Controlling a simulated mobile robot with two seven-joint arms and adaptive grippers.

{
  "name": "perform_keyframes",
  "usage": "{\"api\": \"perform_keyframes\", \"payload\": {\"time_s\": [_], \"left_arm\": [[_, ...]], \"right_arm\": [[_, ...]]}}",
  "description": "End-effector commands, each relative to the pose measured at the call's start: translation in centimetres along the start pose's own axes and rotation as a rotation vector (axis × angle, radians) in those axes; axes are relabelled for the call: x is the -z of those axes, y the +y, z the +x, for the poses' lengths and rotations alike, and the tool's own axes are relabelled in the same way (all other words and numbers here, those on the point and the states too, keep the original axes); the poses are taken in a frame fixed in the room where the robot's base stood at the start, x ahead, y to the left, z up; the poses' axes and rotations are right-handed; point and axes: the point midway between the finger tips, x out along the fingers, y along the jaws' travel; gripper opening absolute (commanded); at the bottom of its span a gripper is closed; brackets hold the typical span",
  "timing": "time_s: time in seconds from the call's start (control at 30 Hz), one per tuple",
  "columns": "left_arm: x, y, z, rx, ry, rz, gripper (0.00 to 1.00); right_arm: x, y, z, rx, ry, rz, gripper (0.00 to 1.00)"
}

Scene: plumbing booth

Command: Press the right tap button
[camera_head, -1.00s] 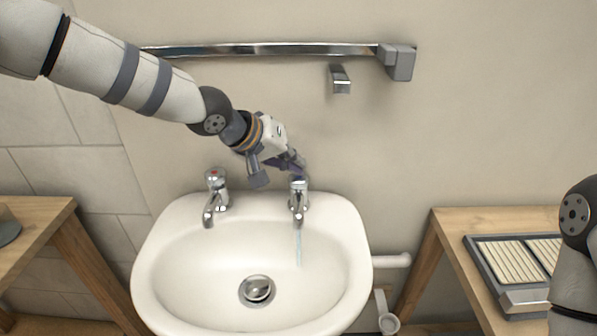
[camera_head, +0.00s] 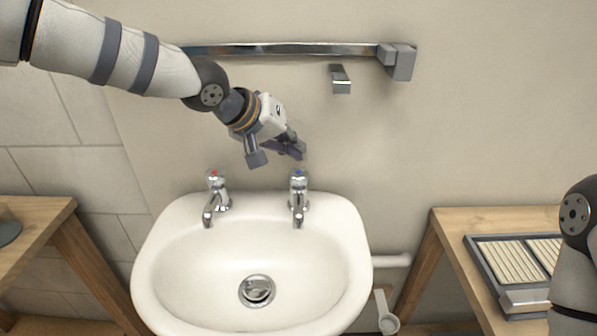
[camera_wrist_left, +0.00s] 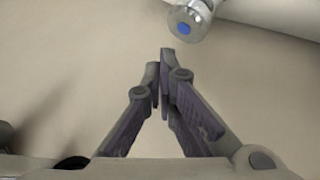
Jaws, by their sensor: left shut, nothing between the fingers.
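The right tap (camera_head: 298,200) is chrome with a blue-marked button (camera_head: 298,174) on top, at the back right of the sink; no water shows from its spout. The blue-marked button also shows at the top of the left wrist view (camera_wrist_left: 189,20). My left gripper (camera_head: 297,150) is above and behind the right tap, apart from it. In the left wrist view its fingers (camera_wrist_left: 164,62) meet at the tips, with nothing between them. My right gripper is out of view; only part of my right arm shows at the right edge.
The left tap (camera_head: 216,198) with a red mark stands beside it on the white sink (camera_head: 160,290). A chrome rail (camera_head: 280,49) and a small hook (camera_head: 341,79) are on the wall above. Wooden tables stand left (camera_head: 40,207) and right (camera_head: 450,222), the right one holding a grey tray (camera_head: 478,262).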

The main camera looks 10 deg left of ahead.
Motion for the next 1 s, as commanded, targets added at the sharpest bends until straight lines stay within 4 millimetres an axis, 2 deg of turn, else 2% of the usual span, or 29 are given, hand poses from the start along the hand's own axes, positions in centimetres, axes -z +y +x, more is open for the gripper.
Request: {"api": "perform_keyframes", "payload": {"time_s": [0.37,1.0], "left_arm": [[1.8,1.8,-2.5,-0.002,0.002,0.000,0.00],[1.8,1.8,-2.5,-0.002,0.001,0.001,0.00]], "right_arm": [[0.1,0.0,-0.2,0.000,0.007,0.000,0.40],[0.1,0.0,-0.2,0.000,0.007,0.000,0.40]]}}
